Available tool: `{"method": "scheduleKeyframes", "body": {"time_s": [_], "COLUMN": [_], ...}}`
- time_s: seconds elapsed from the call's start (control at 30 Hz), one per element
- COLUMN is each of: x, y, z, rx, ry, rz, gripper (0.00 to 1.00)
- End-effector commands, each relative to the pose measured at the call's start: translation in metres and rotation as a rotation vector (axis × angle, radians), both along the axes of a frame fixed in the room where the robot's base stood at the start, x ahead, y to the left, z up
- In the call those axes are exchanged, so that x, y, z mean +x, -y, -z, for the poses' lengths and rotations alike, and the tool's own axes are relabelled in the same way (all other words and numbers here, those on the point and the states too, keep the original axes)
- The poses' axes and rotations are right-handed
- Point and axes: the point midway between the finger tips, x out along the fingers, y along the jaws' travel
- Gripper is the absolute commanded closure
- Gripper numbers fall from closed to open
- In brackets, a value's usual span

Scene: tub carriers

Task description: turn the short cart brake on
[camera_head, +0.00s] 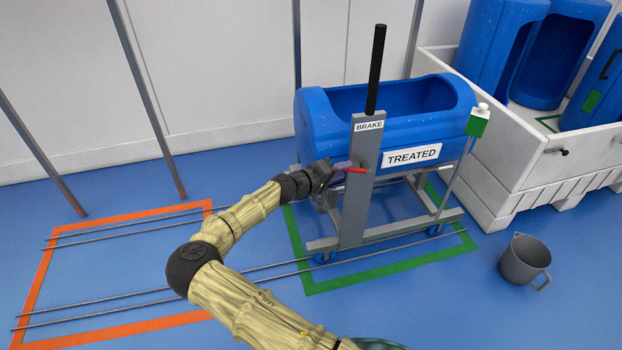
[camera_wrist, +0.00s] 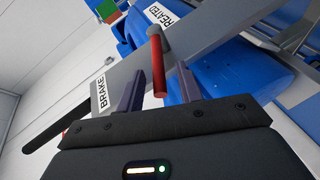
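A grey wheeled cart (camera_head: 352,215) carries a blue tub (camera_head: 340,128) with a TREATED label. Its grey post has a BRAKE label (camera_head: 369,126), a black upright bar (camera_head: 376,70) on top and a red lever (camera_head: 357,170) lower down, pointing out to the left. My gripper (camera_head: 338,172) is at the post, at the lever's height. In the wrist view, the red lever (camera_wrist: 157,65) lies between my two fingers (camera_wrist: 160,90), with a gap on each side. The gripper is open. The lever's pivot end is at the post.
The cart stands in a green floor outline (camera_head: 385,273) on thin rails. An orange outline (camera_head: 110,325) to the left is empty. A white crate (camera_head: 500,165) with more blue tubs is at the right. A grey jug (camera_head: 525,262) stands on the floor in front of it.

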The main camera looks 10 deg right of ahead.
Motion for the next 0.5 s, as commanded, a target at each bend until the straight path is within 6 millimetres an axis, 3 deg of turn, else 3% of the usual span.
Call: {"method": "scheduleKeyframes", "body": {"time_s": [0.5], "x": [-0.045], "y": [-0.092], "z": [-0.026], "rx": [0.001], "ry": [-0.001], "rz": [-0.003], "gripper": [0.64]}}
